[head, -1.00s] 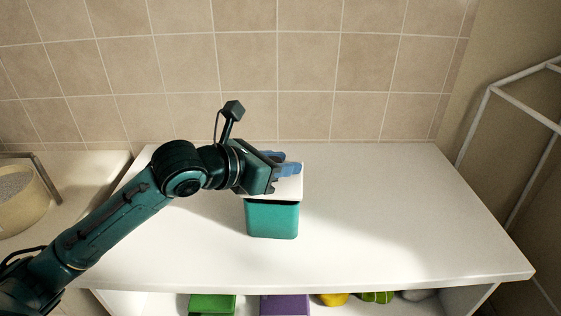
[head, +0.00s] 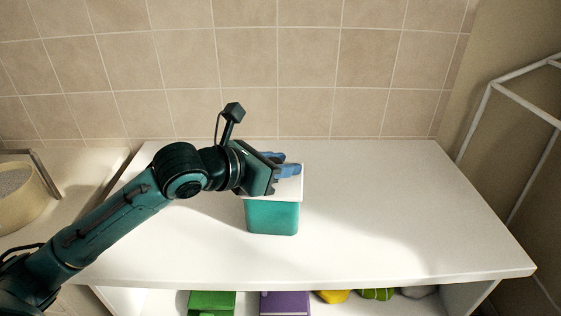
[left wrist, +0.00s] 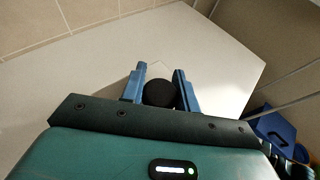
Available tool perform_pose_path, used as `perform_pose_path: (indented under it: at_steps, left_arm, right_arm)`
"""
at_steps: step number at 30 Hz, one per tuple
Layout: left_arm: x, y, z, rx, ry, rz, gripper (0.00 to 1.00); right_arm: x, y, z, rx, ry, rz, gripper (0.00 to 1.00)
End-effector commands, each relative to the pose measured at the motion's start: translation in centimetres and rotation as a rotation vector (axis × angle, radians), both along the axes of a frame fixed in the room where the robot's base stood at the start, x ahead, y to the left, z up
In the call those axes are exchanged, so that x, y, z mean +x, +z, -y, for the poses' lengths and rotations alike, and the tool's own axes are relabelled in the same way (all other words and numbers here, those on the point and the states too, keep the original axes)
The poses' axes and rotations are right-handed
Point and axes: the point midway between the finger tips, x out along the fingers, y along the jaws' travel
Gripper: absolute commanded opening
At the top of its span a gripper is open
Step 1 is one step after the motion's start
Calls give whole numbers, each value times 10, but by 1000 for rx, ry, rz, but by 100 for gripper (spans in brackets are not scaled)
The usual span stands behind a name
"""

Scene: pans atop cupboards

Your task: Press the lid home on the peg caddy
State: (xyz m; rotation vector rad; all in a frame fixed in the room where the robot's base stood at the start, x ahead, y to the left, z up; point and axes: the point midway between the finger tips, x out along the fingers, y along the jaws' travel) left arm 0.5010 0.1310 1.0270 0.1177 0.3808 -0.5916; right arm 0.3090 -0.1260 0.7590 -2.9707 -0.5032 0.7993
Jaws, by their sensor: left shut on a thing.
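The peg caddy (head: 272,218) is a teal box standing upright on the white top in the head view. The white lid (head: 290,190) lies over its mouth, its front edge close against the caddy's rim. I cannot tell whether it is fully seated. My left gripper (head: 288,168) is above the lid, its blue fingers low over it. In the left wrist view, the fingers are shut on a round black knob (left wrist: 160,94), which the gripper hides in the head view. My right gripper is not in view.
The white counter (head: 400,215) is clear around the caddy. A tiled wall (head: 330,70) stands behind it. Below the front edge are a green box (head: 211,303), a purple box (head: 285,303) and yellow and green items. A beige bowl (head: 25,195) is at far left.

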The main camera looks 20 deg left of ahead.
Motion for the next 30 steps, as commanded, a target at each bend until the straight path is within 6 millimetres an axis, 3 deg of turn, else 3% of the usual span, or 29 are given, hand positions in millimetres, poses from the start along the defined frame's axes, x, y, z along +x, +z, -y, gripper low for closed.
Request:
perform_pose_path:
  at_steps: [8,9,18,30]
  left_arm:
    - [0,-5,0,1,0,-1,8]
    - [0,-5,0,0,-1,-2,31]
    - [-1,-6,0,1,-1,-6,56]
    - [-6,-4,-4,6,1,-9,56]
  right_arm:
    - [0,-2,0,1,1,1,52]
    - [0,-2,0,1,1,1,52]
    - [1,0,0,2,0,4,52]
    - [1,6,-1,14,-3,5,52]
